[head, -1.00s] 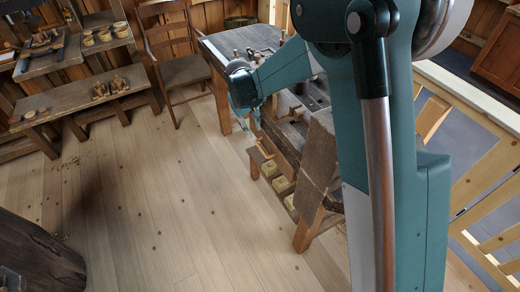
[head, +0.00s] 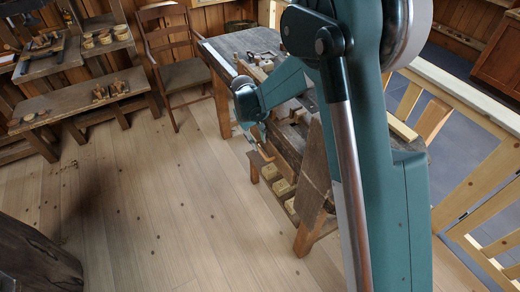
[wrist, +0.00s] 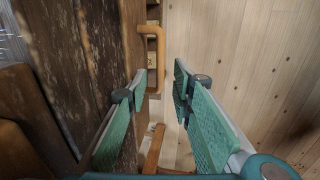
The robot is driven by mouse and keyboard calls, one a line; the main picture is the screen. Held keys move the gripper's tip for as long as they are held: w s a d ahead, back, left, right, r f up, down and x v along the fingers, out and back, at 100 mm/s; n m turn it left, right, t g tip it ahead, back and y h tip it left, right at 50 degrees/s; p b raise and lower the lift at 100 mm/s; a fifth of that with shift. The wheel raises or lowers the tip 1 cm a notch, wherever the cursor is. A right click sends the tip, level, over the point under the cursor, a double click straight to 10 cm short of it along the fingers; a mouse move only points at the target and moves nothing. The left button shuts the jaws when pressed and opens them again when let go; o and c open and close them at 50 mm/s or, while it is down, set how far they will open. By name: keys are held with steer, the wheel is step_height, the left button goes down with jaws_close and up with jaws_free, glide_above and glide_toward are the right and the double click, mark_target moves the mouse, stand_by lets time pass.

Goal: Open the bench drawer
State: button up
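The wooden workbench (head: 240,42) stands right of centre in the head view, partly hidden by my arm. In the wrist view its dark, worn wood fills the left side. An orange-brown bar handle (wrist: 160,50) sticks out from the bench side; I take it for the drawer's handle. The drawer front itself is hard to make out. My gripper (wrist: 160,82) is open and empty, with green pads on both fingers. The handle lies just ahead of the fingertips, roughly between them; I cannot tell whether they touch. In the head view my gripper (head: 256,136) is small beside the bench.
Pale wooden blocks (head: 282,187) sit on the bench's low shelf. A chair (head: 185,75) stands left of the bench. A low bench with turned pieces (head: 75,103) is at far left. A pale wooden railing (head: 480,130) runs at right. The floor in front is clear.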

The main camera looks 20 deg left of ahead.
mark_target(261, 151)
steer(key=shift+w+d+f+b, duration=0.15)
steer(key=shift+f+b, duration=0.05)
steer(key=shift+f, duration=0.85)
steer(key=shift+w+d+f+b, duration=0.1)
steer(key=shift+f+b, duration=0.15)
steer(key=shift+f, duration=0.75)
steer(key=shift+w+d+f+b, duration=0.15)
steer(key=shift+f+b, duration=0.05)
steer(key=shift+f, duration=0.85)
jaws_close()
